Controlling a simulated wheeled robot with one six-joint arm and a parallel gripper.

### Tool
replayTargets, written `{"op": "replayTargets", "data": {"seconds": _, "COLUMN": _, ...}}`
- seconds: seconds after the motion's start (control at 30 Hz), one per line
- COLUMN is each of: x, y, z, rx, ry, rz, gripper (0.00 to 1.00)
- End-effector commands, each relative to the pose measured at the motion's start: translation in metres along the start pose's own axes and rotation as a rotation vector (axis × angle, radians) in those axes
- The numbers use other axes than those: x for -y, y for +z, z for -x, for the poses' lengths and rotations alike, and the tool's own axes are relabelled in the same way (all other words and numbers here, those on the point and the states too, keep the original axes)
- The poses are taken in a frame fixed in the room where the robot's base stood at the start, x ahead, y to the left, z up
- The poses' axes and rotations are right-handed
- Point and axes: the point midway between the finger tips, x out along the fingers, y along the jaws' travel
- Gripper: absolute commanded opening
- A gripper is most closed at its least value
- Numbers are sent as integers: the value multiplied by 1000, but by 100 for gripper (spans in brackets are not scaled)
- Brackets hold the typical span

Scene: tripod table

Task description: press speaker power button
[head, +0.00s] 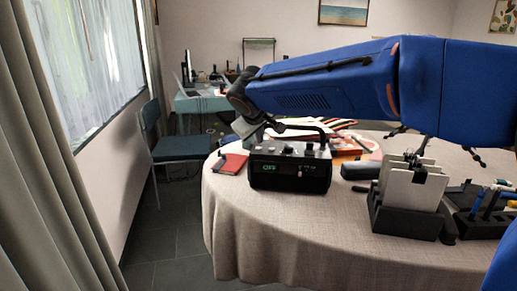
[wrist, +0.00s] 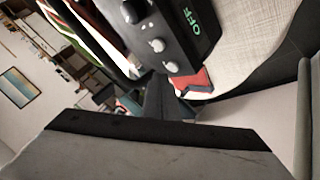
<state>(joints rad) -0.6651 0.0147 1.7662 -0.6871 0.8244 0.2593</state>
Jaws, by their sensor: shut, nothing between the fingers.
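The speaker (head: 290,172) is a black box with a carry handle and several knobs on top, near the left front of the round table. Its front display glows green and reads OFF. In the wrist view the speaker (wrist: 185,45) is at the top, tilted, with pale knobs and the same OFF display. My gripper (head: 268,127) is shut and empty, above and behind the speaker's left end. In the wrist view my gripper (wrist: 156,95) points up toward the speaker's end by the knobs. I cannot tell whether the fingertips touch it. The power button is not clearly distinguishable.
The table (head: 235,215) has a beige cloth. A red book (head: 230,163) lies left of the speaker; it also shows in the wrist view (wrist: 196,82). A black rack (head: 405,215) with pale panels stands right. The cloth in front of the speaker is clear.

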Motion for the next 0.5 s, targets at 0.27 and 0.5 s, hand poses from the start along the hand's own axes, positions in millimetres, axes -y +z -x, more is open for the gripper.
{"op": "replayTargets", "data": {"seconds": 0.27, "x": 4, "y": 4, "z": -5, "rx": 0, "ry": 0, "rz": 1, "gripper": 0}}
{"op": "replayTargets", "data": {"seconds": 0.5, "x": 4, "y": 4, "z": -6, "rx": 0, "ry": 0, "rz": 0, "gripper": 0}}
